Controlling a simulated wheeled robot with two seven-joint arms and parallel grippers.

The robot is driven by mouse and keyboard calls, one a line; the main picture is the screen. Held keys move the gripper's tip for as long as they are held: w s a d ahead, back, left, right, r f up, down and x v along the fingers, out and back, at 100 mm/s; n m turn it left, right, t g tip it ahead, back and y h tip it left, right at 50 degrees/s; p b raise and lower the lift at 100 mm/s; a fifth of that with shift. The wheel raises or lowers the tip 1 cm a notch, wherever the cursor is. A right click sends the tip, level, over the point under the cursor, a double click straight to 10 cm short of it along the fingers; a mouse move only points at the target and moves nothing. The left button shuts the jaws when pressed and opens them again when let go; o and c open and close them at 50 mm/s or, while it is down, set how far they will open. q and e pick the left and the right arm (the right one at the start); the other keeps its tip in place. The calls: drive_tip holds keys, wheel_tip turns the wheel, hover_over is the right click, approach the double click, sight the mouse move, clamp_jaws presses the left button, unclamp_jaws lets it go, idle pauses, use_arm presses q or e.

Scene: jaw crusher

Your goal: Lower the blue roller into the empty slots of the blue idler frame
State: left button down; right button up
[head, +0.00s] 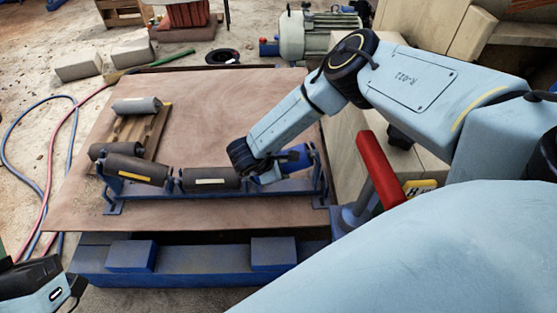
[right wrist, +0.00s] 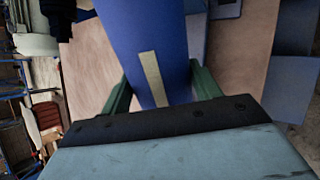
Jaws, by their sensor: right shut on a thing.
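The blue idler frame (head: 222,193) stands on a brown sheet, with dark rollers in its left and middle places. The blue roller (head: 298,157) is at the frame's right-hand place, near the right end bracket. In the right wrist view the blue roller (right wrist: 140,35) carries a pale stripe and lies between two green fingers. My right gripper (right wrist: 160,92) is shut on it. In the head view the right wrist hides part of the roller, so I cannot tell whether its ends are in the slots. Part of my left gripper (head: 42,284) shows at the lower left; its fingers are not clear.
Loose dark rollers (head: 136,105) lie on a wooden pallet (head: 152,128) behind the frame's left end. A red-handled thing (head: 380,165) stands close to the right of the frame. A grey motor (head: 318,36) is at the back. The brown sheet (head: 225,105) is clear behind the frame.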

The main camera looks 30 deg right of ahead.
use_arm(q)
drive_tip(key=shift+f, duration=0.1)
use_arm(e)
drive_tip(key=shift+d+f, duration=0.1)
drive_tip(key=o, duration=1.7)
drive_tip(key=shift+s+f, duration=0.1)
use_arm(q)
wheel_tip(320, 180, down, 14)
drive_tip(key=w+a+g+y+p, duration=0.1)
drive_tip(key=g+y+p, duration=0.3)
drive_tip(key=g, duration=0.7)
drive_tip(key=shift+w+a+g+p, duration=0.4)
drive_tip(key=shift+w+p, duration=0.25)
drive_tip(key=shift+p, duration=0.35)
use_arm(e)
drive_tip(key=shift+v, duration=6.75)
